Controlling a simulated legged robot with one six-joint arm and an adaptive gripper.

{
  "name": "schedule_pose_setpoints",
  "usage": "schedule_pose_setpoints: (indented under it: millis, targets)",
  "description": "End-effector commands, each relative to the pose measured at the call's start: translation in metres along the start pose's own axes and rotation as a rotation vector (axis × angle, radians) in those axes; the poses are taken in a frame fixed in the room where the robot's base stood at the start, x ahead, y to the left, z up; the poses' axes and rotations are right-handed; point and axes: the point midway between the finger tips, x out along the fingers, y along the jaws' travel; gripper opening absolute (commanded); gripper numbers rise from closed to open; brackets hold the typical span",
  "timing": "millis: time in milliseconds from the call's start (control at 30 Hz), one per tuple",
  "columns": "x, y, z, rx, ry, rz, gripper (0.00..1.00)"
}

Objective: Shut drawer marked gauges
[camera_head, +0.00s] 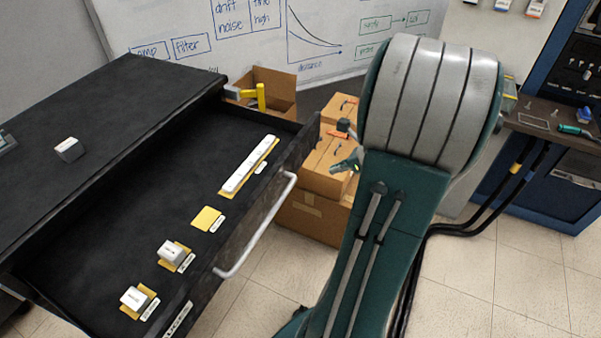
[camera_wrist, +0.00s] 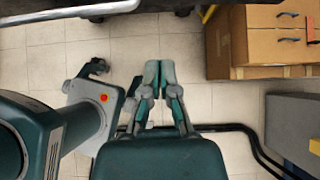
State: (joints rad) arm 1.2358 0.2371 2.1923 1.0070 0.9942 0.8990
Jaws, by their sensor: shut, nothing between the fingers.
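An open black drawer (camera_head: 180,190) sticks out from a black cabinet (camera_head: 85,105) in the head view. A pale bar handle (camera_head: 262,228) runs along its front. A small white label (camera_head: 178,319) sits near the front's lower end; I cannot read it. The drawer holds a long white block (camera_head: 248,165), two small white blocks (camera_head: 170,251) (camera_head: 134,298) and a bare yellow patch (camera_head: 207,218). In the wrist view my gripper (camera_wrist: 158,75) is shut and empty above the floor. A grey bar, likely the handle, shows at the wrist view's top left (camera_wrist: 70,12), apart from the fingers.
Cardboard boxes (camera_head: 310,220) stand beyond the drawer front and also show in the wrist view (camera_wrist: 262,45). A small grey cube (camera_head: 69,149) sits on the cabinet top. A blue workbench (camera_head: 550,185) stands right. Tiled floor before the drawer is partly clear.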

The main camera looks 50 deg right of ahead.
Motion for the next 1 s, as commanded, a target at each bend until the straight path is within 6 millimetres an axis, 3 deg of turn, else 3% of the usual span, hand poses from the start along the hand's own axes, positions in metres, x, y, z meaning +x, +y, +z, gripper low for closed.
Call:
schedule_pose_setpoints:
  millis: [600, 800, 1000]
  targets:
    - [0.105, 0.003, 0.006, -0.011, 0.003, 0.005, 0.0]
    - [0.122, 0.002, 0.024, -0.01, 0.003, 0.004, 0.0]
    - [0.127, 0.002, 0.029, -0.008, 0.002, 0.002, 0.0]
